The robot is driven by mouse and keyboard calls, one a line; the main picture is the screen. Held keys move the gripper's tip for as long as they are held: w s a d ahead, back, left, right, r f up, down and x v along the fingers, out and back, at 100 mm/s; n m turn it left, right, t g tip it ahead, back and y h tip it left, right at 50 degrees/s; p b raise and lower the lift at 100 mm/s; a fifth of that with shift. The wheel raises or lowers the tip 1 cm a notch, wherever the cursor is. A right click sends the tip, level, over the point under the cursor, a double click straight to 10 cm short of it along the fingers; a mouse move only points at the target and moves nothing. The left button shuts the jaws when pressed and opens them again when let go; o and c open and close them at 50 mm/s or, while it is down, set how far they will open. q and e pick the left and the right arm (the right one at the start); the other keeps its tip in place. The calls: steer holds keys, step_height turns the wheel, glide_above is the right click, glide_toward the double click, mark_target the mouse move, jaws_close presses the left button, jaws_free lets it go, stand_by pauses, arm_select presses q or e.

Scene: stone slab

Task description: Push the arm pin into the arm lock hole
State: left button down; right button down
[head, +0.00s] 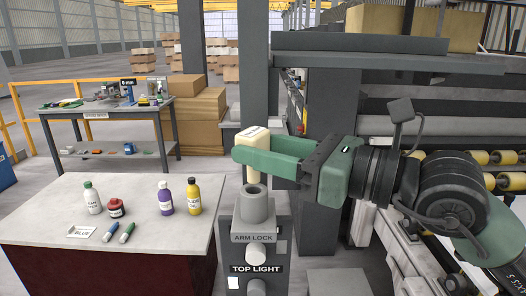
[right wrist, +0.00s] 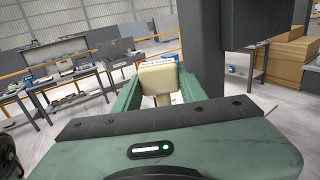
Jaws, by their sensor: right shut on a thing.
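The cream arm pin (head: 252,141) is held upright between the green fingers of my right gripper (head: 256,150). In the right wrist view the blocky top of the pin (right wrist: 158,75) sits between the two fingers (right wrist: 158,86). The arm lock hole (head: 256,190) is the round opening of a grey collar on a post labelled "ARM LOCK". The pin's lower end shows just above the hole; I cannot tell whether it touches the rim. My left gripper is not in view.
A "TOP LIGHT" label and a pale knob (head: 256,254) are lower on the post. A white-topped table (head: 50,205) with several bottles and markers stands to the left. A grey column (head: 256,60) rises behind the pin. A roller conveyor (head: 480,160) is at right.

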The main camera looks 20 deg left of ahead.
mark_target(264, 192)
stand_by(0.7)
steer(key=shift+b, duration=0.4)
steer(key=shift+f, duration=0.15)
steer(key=shift+f+b, duration=0.35)
steer(key=shift+b, duration=0.15)
steer(key=shift+f+b, duration=2.25)
steer(key=shift+f, duration=0.05)
steer(key=c, duration=0.7)
jaws_free()
